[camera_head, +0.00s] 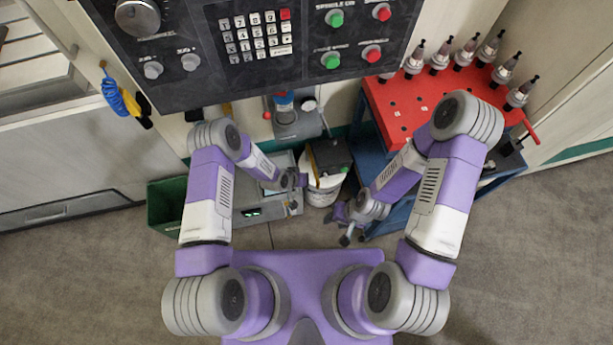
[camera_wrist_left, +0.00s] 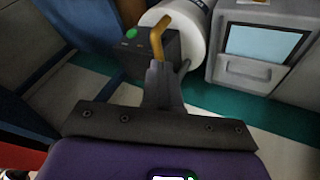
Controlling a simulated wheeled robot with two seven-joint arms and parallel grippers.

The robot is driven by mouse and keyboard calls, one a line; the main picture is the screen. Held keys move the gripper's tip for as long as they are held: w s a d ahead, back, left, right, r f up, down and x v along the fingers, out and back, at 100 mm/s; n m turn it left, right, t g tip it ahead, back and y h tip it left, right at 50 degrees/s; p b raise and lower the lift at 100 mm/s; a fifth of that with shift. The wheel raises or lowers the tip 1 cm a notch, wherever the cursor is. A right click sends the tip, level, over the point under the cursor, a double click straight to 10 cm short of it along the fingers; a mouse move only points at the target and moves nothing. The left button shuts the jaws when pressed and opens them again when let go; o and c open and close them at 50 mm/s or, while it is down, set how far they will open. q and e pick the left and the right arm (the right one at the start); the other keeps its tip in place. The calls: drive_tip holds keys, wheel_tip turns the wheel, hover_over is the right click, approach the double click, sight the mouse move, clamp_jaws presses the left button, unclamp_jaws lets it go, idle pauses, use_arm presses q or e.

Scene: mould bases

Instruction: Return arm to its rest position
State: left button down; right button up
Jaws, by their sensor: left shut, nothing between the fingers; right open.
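My left gripper (camera_head: 293,180) is in the middle of the head view, at the end of the left arm, which is bent in toward the centre. In the left wrist view its dark fingers (camera_wrist_left: 160,82) are together with nothing between them. My right gripper (camera_head: 346,226) hangs low beside the front left of the blue cart, its fingers apart and empty. A black box (camera_head: 330,155) with a green button stands on a white bucket (camera_head: 322,193), close to the left gripper. Contact between them cannot be told.
A red-topped cart (camera_head: 392,113) with several tool holders stands at the right, partly behind my right arm. A dark control panel (camera_head: 250,45) spans the top. A green bin (camera_head: 166,203) and a grey machine (camera_head: 270,205) stand left of the bucket. Grey floor (camera_head: 530,250) is open at right.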

use_arm(q)
drive_tip(key=shift+p+v, duration=0.45)
drive_tip(key=shift+v, duration=0.65)
drive_tip(key=shift+s, duration=0.1)
drive_tip(key=s+a+r+n+g, duration=0.1)
drive_tip(key=s+a+r, duration=0.2)
drive_tip(key=s, duration=0.3)
drive_tip(key=s+a+r+n+g, duration=0.1)
drive_tip(key=s+a+r, duration=0.1)
drive_tip(key=s+r, duration=0.3)
drive_tip(key=s+a+r+n+g+y, duration=0.1)
drive_tip(key=s+a+r, duration=0.2)
drive_tip(key=s, duration=0.4)
drive_tip(key=shift+s+a+r+n+g, duration=0.3)
drive_tip(key=shift+s+a+r+n, duration=0.1)
drive_tip(key=shift+r, duration=0.15)
drive_tip(key=c, duration=1.8)
unclamp_jaws()
drive_tip(key=shift+w, duration=0.1)
